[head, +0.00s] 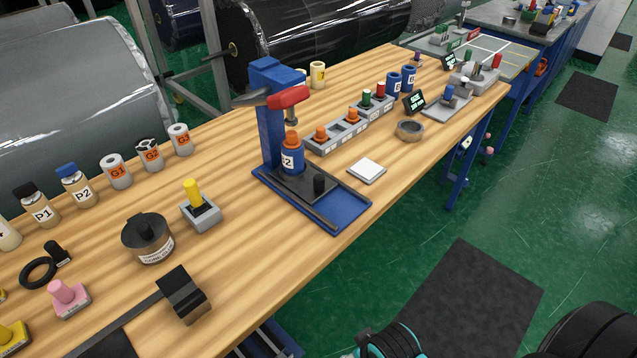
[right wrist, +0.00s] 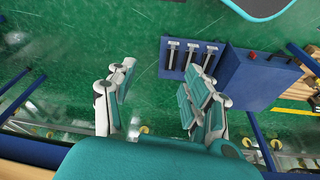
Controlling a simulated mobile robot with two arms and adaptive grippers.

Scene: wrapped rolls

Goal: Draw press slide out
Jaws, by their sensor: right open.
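The blue press (head: 268,125) stands on the wooden bench, with a red-ended lever (head: 288,97) at its top. Its dark slide (head: 300,184) lies in the blue base (head: 345,207) and carries a black knob (head: 319,184) towards the front. A blue cylinder with an orange top (head: 291,157), marked with a 2, stands upright on the slide under the ram. My right gripper (right wrist: 160,100) shows in the right wrist view, fingers wide apart and empty, above the green floor. It is away from the press, which that view does not show. My left gripper is not in view.
A white square pad (head: 367,170) lies right of the press. A grey tray (head: 338,137) with orange-topped pieces is behind it. A yellow-handled block (head: 200,208) and a round brown pot (head: 148,240) stand to the left. The bench front beside the press base is clear.

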